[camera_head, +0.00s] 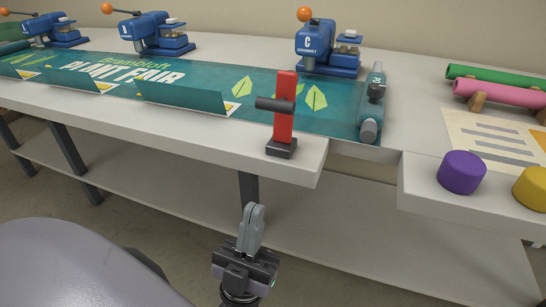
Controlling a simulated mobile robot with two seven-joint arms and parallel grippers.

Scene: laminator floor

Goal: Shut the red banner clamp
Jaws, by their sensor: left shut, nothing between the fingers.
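The red banner clamp (284,108) stands at the front edge of the table, near the banner's right end. Its red bar points upright from a dark base (282,147), and a dark cross handle sticks out to the left. The green plant fair banner (190,80) lies on the table behind it. My left gripper (254,212) is in front of and below the table edge, apart from the clamp. Its fingers are together and hold nothing. My right gripper is not in view.
Blue grommet presses (330,47) stand along the back. A teal cylinder tool (372,105) lies at the banner's right end. A gap notches the table edge right of the clamp. Purple (461,172) and yellow (532,188) cylinders sit at the right. A lower shelf (330,225) runs underneath.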

